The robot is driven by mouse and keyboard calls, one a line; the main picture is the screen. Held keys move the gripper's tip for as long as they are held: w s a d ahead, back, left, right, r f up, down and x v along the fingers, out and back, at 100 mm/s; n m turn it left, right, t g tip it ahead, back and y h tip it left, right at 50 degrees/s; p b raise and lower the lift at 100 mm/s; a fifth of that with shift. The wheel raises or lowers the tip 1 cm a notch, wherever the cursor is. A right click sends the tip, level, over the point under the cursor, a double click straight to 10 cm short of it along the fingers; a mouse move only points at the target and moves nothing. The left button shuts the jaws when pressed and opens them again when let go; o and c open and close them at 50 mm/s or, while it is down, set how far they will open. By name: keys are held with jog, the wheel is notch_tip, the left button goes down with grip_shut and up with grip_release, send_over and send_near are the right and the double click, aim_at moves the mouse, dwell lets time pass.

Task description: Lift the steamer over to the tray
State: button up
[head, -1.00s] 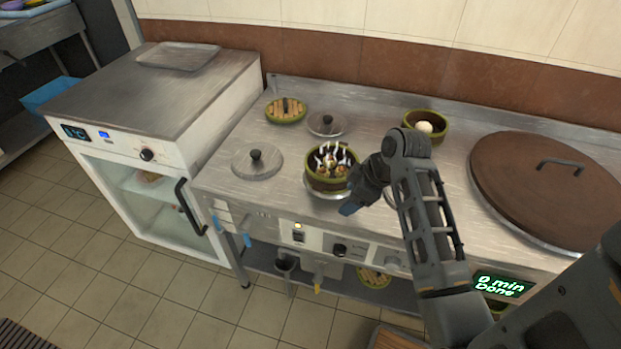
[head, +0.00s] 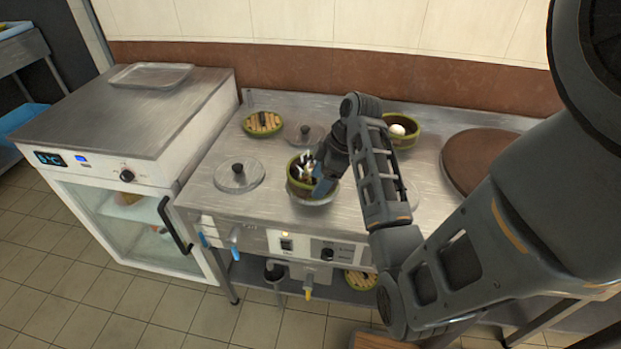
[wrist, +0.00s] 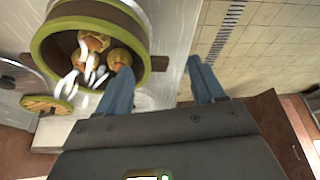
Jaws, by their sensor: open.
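The steamer (head: 297,188), a round basket with a green rim and dark wall, stands on the counter over a round metal fitting. White steam wisps rise from round buns inside it; it fills the upper left of the wrist view (wrist: 42,52). My gripper (head: 321,184) is at its right side in the head view, partly covering it. In the wrist view my gripper (wrist: 163,82) is open. Its left finger overlaps the basket's rim and its right finger is outside; contact cannot be told. The empty metal tray (head: 120,76) lies on the fridge top at the left.
A bamboo lid (head: 262,123) and metal lids (head: 238,175) lie around the steamer. Another basket (head: 405,142) holding a white ball stands behind my arm. A large brown lid (head: 465,160) is at the right. The fridge top (head: 120,120) is clear in front of the tray.

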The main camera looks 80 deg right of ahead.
jog(key=x, duration=0.5)
jog(key=shift+s+d+f+p, duration=0.1)
jog(key=shift+d+p, duration=0.2)
jog(key=c, duration=1.2)
jog(key=shift+r, duration=0.2)
